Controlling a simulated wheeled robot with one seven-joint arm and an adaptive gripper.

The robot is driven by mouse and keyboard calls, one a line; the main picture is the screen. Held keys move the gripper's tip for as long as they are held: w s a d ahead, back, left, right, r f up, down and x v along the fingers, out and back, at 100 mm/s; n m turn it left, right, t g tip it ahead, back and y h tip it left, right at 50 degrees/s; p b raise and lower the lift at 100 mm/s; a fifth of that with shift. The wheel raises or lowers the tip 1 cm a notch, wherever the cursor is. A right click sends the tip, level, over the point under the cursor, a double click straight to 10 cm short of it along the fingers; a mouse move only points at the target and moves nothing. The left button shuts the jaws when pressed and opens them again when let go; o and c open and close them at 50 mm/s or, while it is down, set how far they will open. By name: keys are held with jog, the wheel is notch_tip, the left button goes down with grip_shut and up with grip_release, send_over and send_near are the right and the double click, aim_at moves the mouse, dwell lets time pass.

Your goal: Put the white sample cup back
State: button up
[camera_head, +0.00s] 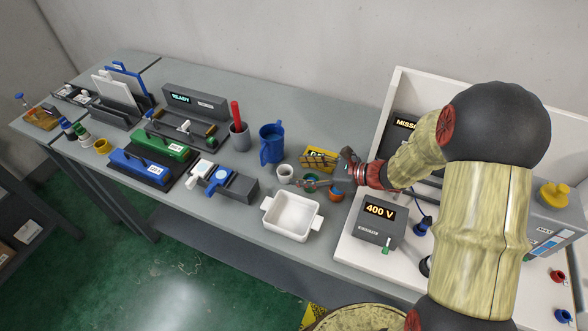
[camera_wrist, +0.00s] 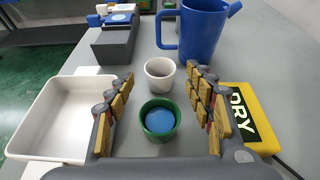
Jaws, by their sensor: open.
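The white sample cup (camera_head: 285,173) stands upright on the grey bench, and it also shows in the wrist view (camera_wrist: 160,75). It looks empty. My gripper (camera_head: 302,171) is open, its fingers pointing at the white cup, which appears just beyond and between the fingertips in the wrist view. A green cup with a blue inside (camera_wrist: 158,120) appears nearer, between the spread fingers; it also shows in the head view (camera_head: 310,183). I cannot tell whether the fingers are above it or level with it. Nothing is held.
A white tray (camera_head: 291,217) stands left of my gripper in the wrist view. A blue jug (camera_head: 271,144) stands behind the cup. A yellow DRY sign block (camera_wrist: 248,115) is close on the right. An orange-brown cup (camera_head: 336,194) sits near my wrist.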

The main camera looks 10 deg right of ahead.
jog(key=p+v, duration=0.2)
jog(key=v, duration=0.6)
jog(key=s+a+r+n+g+h, duration=0.3)
jog(key=s+a+r+n+g, duration=0.35)
jog(key=s+n, duration=0.55)
jog(key=s+d+r+n+t+h, duration=0.5)
jog(key=s+r+n+h, duration=0.3)
jog(key=r+n, duration=0.3)
jog(key=shift+s+d+n, duration=0.5)
jog(key=shift+s+n, duration=0.1)
jog(key=shift+s, duration=0.2)
